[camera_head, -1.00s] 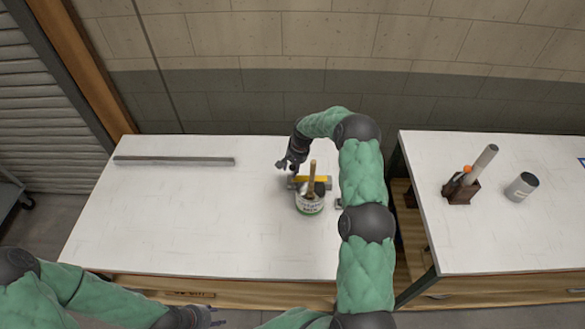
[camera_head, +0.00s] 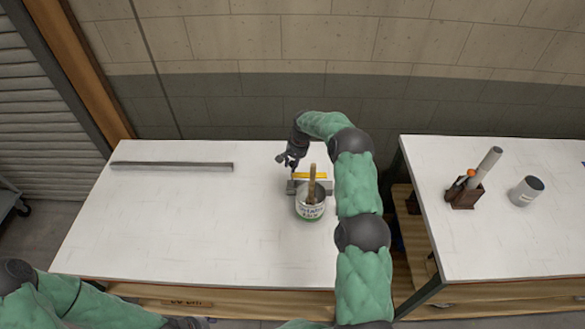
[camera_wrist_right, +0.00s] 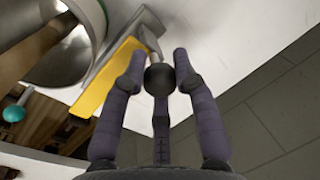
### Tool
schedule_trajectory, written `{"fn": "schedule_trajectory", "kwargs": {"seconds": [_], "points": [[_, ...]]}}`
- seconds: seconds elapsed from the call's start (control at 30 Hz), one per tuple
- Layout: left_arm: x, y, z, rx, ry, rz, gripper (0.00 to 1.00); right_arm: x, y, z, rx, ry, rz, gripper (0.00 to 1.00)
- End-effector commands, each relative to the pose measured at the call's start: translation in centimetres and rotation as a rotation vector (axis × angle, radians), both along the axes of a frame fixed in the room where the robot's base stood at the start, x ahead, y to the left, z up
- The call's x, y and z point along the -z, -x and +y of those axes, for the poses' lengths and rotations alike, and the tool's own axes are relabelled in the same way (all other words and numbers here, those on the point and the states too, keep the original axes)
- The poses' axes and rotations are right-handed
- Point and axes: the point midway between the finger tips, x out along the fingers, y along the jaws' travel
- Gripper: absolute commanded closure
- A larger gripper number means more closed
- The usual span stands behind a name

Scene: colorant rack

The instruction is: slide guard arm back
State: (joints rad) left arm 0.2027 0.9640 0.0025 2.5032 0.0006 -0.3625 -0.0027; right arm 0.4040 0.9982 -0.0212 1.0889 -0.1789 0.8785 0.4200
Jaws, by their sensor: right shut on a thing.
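The guard arm appears to be the yellow bar (camera_head: 309,175) with a grey body, behind the paint can (camera_head: 311,213) on the left table; it also shows in the right wrist view (camera_wrist_right: 103,84). A thin stem ends in a black ball knob (camera_wrist_right: 159,79). My right gripper (camera_head: 287,160) has its fingers around this knob and is shut on it, as the right wrist view (camera_wrist_right: 160,68) shows. The can partly hides the grey body in the head view. My left gripper (camera_head: 188,322) is at the bottom edge, mostly cut off.
A wooden-handled tool (camera_head: 312,180) stands in the can, close to the guard arm. A long grey bar (camera_head: 172,165) lies at the back left. The right table holds a wooden holder (camera_head: 463,194) and a grey cup (camera_head: 526,192). The table's left and front are clear.

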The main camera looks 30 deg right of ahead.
Motion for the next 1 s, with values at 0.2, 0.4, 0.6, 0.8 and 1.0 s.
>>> {"fn": "schedule_trajectory", "kwargs": {"seconds": [0.2,0.4,0.6,0.8,1.0], "points": [[-0.1,0.0,0.0,0.0,0.0,0.0,0.6,0.1,0.1,0.2,-0.001,-0.004,0.004,0.57],[-0.1,0.0,0.0,0.0,0.0,-0.001,0.6,0.1,0.1,0.1,-0.001,-0.003,0.003,0.46],[-0.1,0.0,0.0,0.0,0.0,-0.001,0.6,-0.2,0.1,0.0,0.0,-0.001,0.001,0.46],[-0.1,0.0,0.0,0.0,0.0,-0.001,0.6,-2.3,0.3,-0.3,0.0,0.0,-0.001,0.46],[-0.1,0.0,0.0,0.0,0.0,0.0,0.6,-6.2,0.8,-0.8,0.0,-0.001,-0.001,0.46]]}}
